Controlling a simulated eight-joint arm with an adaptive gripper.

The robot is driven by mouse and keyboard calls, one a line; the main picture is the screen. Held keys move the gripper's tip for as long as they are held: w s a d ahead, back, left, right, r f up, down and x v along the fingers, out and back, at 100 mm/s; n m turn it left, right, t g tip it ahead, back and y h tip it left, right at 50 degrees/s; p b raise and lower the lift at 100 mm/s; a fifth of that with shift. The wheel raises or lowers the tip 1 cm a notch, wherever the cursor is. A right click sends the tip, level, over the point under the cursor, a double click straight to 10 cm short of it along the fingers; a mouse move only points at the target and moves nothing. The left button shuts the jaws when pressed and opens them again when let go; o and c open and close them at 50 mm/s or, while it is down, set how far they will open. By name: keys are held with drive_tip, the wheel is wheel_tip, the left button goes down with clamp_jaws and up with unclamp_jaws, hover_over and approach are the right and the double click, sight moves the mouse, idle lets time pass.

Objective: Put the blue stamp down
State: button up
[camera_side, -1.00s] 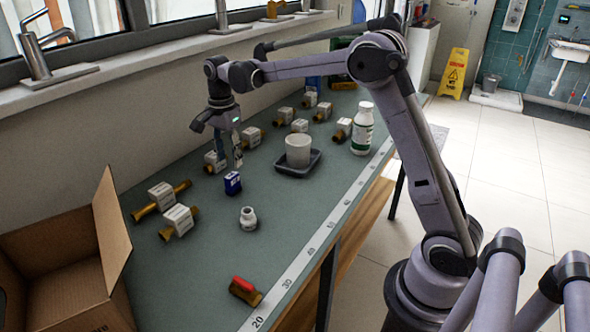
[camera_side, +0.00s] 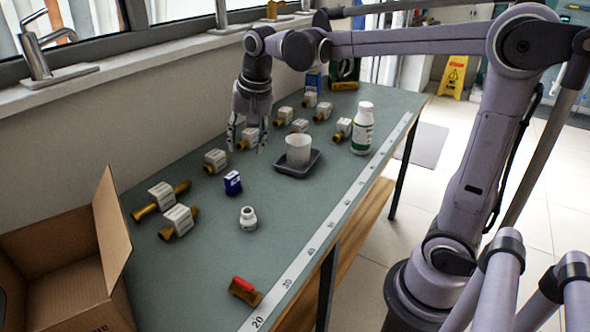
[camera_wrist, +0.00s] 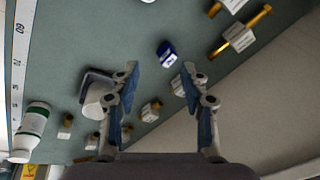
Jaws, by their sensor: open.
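The blue stamp (camera_side: 233,183), a small blue block with a white label, stands on the green bench top, left of the grey tray. In the wrist view the blue stamp (camera_wrist: 167,52) lies beyond my fingertips, between their lines and apart from them. My gripper (camera_side: 248,148) is open and empty, pointing down above the bench, behind the stamp in the side view. In the wrist view both fingers of my gripper (camera_wrist: 157,82) are spread wide with nothing held.
A white cup (camera_side: 298,150) stands on a grey tray (camera_side: 292,172). A white bottle (camera_side: 362,128), a small white fitting (camera_side: 248,219) and several labelled brass valves are spread around. A cardboard box (camera_side: 112,235) is at the left. The bench front is mostly clear.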

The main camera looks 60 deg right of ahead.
drive_tip(key=s+a+f+n+t, duration=0.1)
drive_tip(key=s+f+n+t, duration=0.1)
drive_tip(key=s+n, duration=0.3)
drive_tip(key=s+a+f+n+t, duration=0.2)
drive_tip(key=s+f+n, duration=0.2)
drive_tip(key=s, duration=0.5)
drive_tip(key=shift+s+f+n, duration=0.3)
drive_tip(key=shift+n, duration=0.4)
drive_tip(key=shift+a, duration=0.1)
